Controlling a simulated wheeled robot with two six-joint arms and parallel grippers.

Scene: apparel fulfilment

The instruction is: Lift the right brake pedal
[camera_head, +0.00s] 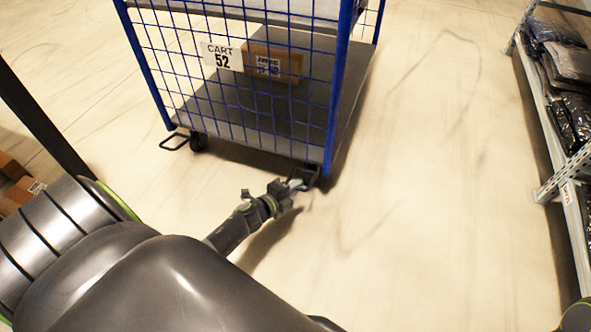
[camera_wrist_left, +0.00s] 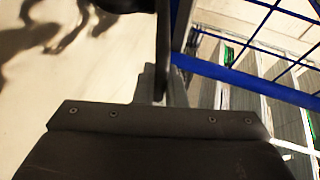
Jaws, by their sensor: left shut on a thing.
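The blue mesh cart (camera_head: 232,85) stands ahead with a brake pedal at each front corner. The right brake pedal (camera_head: 308,174) is a dark wire loop at the cart's front right corner. My left gripper (camera_head: 294,185) reaches down to it and is shut on it. In the left wrist view a dark bar (camera_wrist_left: 162,50) runs down to the fingers of my left gripper (camera_wrist_left: 160,88); the fingertips are partly hidden. The left brake pedal (camera_head: 174,142) sits low beside a caster. My right gripper is not seen.
The cart's bottom shelf carries a cardboard box (camera_head: 272,63). A rack (camera_head: 566,160) with dark bagged garments stands at the right. Brown boxes (camera_head: 17,184) lie at the far left. The floor (camera_head: 440,170) between cart and rack is clear.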

